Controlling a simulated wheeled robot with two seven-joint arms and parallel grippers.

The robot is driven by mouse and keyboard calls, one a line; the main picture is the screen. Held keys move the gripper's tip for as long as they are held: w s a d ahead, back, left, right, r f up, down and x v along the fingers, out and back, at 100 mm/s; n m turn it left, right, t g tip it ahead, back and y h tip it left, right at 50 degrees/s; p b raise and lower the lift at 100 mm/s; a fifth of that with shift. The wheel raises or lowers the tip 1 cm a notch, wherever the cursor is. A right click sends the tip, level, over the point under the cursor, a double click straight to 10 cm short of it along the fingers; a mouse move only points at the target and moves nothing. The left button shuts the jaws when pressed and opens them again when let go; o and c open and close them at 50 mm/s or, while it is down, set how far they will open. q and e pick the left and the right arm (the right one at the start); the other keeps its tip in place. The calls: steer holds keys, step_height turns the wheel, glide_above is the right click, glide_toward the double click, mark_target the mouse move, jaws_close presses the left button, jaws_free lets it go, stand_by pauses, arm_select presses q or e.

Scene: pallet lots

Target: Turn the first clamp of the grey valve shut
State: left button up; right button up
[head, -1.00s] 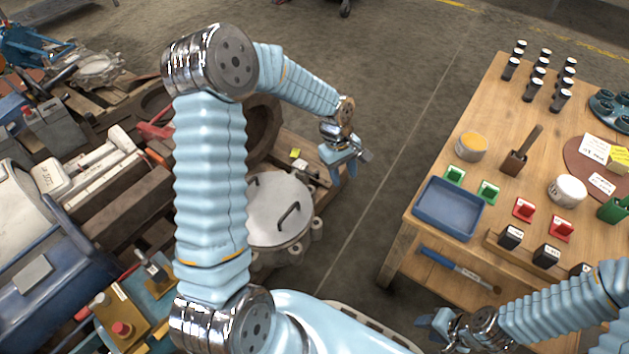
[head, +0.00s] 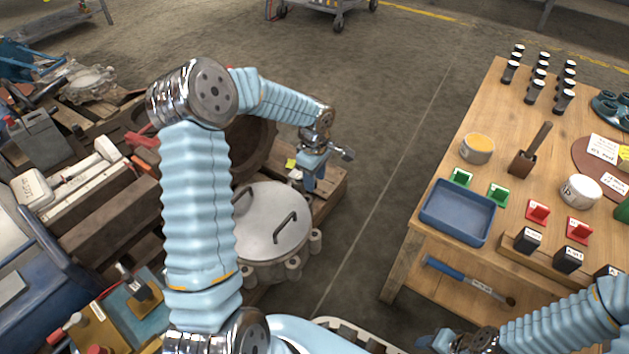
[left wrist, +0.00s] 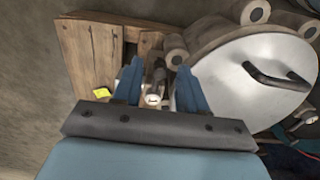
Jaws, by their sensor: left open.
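A round grey metal lid with two dark bar handles (head: 262,218) lies at the lower middle, with several pale cylindrical pieces around its rim. It also shows in the left wrist view (left wrist: 250,75). I cannot tell for sure which part is the grey valve's first clamp. My left gripper (head: 311,186) points down beside the lid's far right edge. In the left wrist view its blue fingers (left wrist: 160,82) are apart, with a small metal fitting with a whitish end (left wrist: 153,98) showing between them; contact cannot be told. My right gripper (head: 437,341) is low by the table, its jaws unclear.
A wooden pallet (head: 325,183) lies under the lid, with a yellow tag (head: 291,163) near the gripper. Machine parts crowd the left. A wooden table (head: 499,145) at right bears a blue tray (head: 425,208) and small blocks. Bare floor (head: 385,130) lies between.

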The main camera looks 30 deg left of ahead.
arm_select(q)
steer(key=shift+f, duration=0.35)
jaws_close()
